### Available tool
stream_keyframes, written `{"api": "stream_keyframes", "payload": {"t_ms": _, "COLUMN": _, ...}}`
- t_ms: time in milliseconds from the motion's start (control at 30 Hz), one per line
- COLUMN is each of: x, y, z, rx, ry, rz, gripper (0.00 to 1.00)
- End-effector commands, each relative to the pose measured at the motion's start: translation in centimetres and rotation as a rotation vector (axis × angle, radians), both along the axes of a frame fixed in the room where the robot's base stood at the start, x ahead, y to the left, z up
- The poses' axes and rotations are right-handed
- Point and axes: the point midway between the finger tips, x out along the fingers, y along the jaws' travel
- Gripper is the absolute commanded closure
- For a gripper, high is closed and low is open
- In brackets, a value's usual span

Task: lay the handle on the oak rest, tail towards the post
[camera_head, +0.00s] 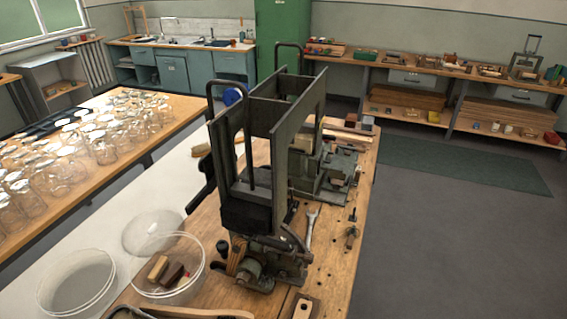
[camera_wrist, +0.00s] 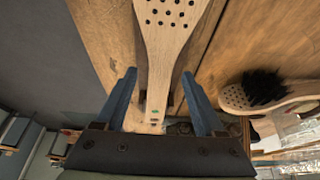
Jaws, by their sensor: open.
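In the wrist view the wooden handle (camera_wrist: 172,42) is a pale flat paddle with several round holes in its wide head. Its narrow tail bears a small green mark and points down the picture, towards my gripper's palm. My gripper (camera_wrist: 158,76) is open, one blue finger on each side of the narrow part, with gaps to the wood. I cannot make out my gripper in the head view. I cannot surely tell the oak rest or its post in either view.
A brush with black bristles (camera_wrist: 265,92) lies right of the handle in the wrist view. A tall dark metal machine (camera_head: 262,150) stands on the wooden bench (camera_head: 335,240). A clear round tub (camera_head: 168,270) holds several blocks. Glass jars (camera_head: 85,135) crowd the left table.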

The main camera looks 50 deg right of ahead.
Motion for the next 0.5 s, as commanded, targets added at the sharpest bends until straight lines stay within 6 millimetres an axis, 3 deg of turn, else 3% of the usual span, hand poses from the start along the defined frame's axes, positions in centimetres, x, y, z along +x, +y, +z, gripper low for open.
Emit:
{"api": "stream_keyframes", "payload": {"t_ms": 267, "x": -0.3, "y": 0.9, "z": 2.5, "rx": 0.0, "ry": -0.003, "rz": 0.001, "gripper": 0.29}}
{"api": "stream_keyframes", "payload": {"t_ms": 500, "x": -0.9, "y": 2.5, "z": 6.7, "rx": -0.001, "ry": -0.003, "rz": 0.002, "gripper": 0.29}}
